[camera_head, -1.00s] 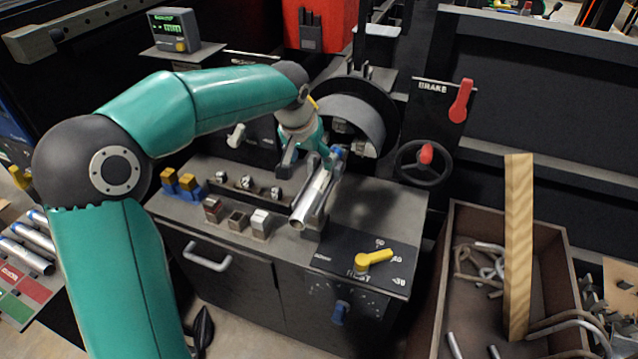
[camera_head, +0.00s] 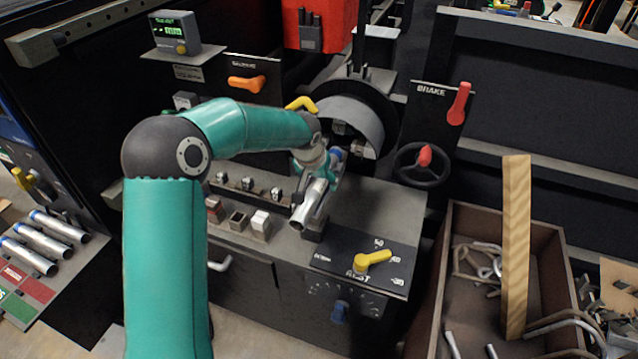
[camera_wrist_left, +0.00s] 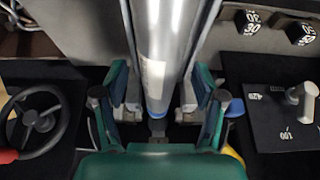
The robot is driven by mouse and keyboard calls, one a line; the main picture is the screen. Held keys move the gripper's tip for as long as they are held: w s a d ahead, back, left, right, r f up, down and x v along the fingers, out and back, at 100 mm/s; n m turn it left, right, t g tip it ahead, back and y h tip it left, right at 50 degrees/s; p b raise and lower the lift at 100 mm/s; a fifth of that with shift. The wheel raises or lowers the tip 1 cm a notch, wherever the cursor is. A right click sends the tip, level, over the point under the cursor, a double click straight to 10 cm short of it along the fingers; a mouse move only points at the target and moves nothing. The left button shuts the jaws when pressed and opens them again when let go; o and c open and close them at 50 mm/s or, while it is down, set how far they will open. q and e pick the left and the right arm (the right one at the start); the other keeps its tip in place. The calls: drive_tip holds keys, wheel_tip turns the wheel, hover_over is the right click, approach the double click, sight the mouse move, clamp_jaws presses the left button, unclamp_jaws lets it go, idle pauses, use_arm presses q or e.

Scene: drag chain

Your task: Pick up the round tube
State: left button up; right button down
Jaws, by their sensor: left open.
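The round tube (camera_head: 307,206) is silver with a blue end. It lies on a dark support on top of the grey machine bench, its open near end pointing to the front. My left gripper (camera_head: 320,172) is at the tube's far part, partly hidden by my arm. In the left wrist view, the tube (camera_wrist_left: 168,48) runs between the two open fingers of the gripper (camera_wrist_left: 158,108), with a finger on each side. I cannot tell whether either finger touches it. My right gripper is not in view.
Several similar tubes (camera_head: 45,245) lie on a rack at the left. A yellow lever (camera_head: 372,260), a handwheel (camera_head: 423,164) and a red brake lever (camera_head: 459,104) are near the bench. A brown bin (camera_head: 455,290) with bent tubes and a wooden plank (camera_head: 516,240) stands at right.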

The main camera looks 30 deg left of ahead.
use_arm(q)
drive_tip(key=shift+c, duration=0.3)
drive_tip(key=shift+r, duration=0.1)
clamp_jaws()
drive_tip(key=shift+r, duration=0.1)
